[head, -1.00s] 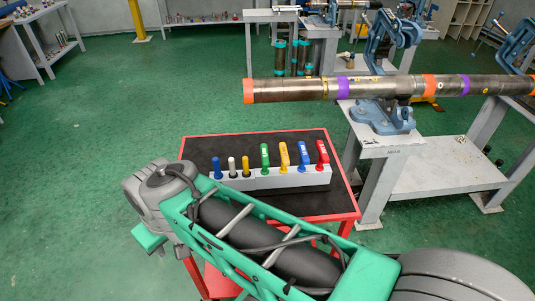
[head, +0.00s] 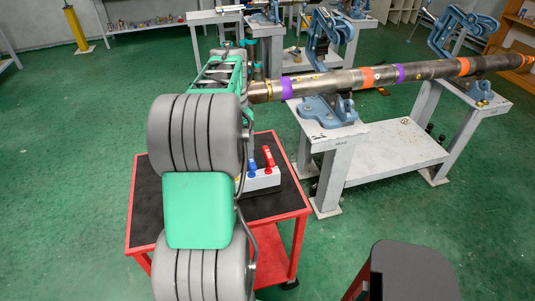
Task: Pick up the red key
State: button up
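The red key (head: 268,157) stands upright at the right end of a white holder block (head: 262,181) on the red cart. A blue key (head: 252,168) stands just left of it. The other keys in the holder are hidden behind my arm. My arm rises across the cart in the head view and reaches away toward the near end of the pipe. My gripper is not visible, so its fingers and anything in them cannot be seen.
The red cart (head: 290,213) has a dark top. A long pipe (head: 340,82) with coloured bands lies in blue vises (head: 328,107) on a grey bench (head: 332,137) to the right. A dark stool-like object (head: 415,270) is at the lower right. Green floor lies open at left.

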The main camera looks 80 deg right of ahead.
aim_at(268, 154)
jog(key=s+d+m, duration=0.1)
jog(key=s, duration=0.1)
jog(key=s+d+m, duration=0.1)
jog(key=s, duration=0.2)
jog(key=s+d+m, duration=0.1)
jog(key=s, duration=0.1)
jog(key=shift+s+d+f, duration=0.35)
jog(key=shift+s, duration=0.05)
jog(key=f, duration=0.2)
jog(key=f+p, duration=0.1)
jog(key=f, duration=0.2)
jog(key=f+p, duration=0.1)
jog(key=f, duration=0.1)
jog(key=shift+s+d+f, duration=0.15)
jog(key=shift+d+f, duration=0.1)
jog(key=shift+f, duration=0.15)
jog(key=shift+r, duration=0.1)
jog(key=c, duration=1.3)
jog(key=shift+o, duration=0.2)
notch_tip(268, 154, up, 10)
jog(key=shift+b, duration=0.8)
